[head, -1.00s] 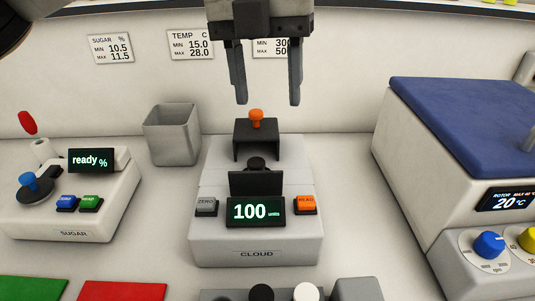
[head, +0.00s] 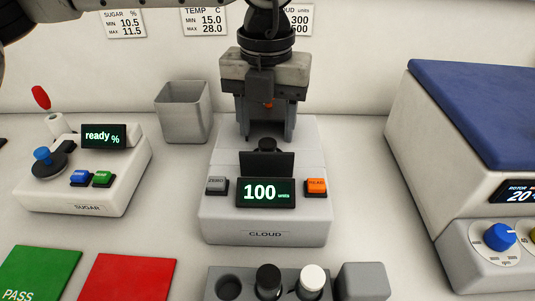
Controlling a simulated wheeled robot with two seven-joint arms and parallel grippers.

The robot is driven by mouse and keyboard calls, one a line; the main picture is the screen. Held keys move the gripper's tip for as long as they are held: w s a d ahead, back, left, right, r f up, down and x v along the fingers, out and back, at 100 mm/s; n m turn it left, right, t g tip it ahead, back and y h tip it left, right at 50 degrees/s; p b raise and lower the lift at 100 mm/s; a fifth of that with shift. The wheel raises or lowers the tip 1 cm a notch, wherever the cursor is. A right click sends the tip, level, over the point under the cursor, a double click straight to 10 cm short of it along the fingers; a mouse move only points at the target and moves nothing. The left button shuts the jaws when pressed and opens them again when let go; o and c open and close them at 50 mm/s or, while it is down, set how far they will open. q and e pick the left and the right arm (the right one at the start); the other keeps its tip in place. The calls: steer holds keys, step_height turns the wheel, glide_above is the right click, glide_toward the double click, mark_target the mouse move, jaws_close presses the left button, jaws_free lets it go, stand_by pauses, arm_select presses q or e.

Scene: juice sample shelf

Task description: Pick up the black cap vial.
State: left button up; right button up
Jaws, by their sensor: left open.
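A black-capped vial (head: 268,277) stands in a grey rack (head: 248,274) at the bottom of the head view, between an empty hole and a white-capped vial (head: 312,277). A second round black top (head: 267,145) shows behind a dark panel on the CLOUD meter (head: 266,222); I cannot tell whether it is a vial cap. My left gripper (head: 267,134) is open over the back of the CLOUD meter. My right gripper is not in view.
The SUGAR meter (head: 85,193) and a grey bin (head: 184,112) stand to the left. A machine with a blue lid (head: 480,105) stands at the right. Green (head: 42,265) and red (head: 125,280) pads lie at the front left. A grey block (head: 362,282) stands beside the rack.

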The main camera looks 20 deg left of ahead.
mark_target(268, 142)
arm_select(q)
steer(key=shift+d+f, duration=0.1)
steer(key=shift+f, duration=1.65)
steer(key=shift+c, duration=0.3)
steer(key=c, duration=1)
step_height(268, 142, up, 10)
steer(key=shift+b, duration=0.3)
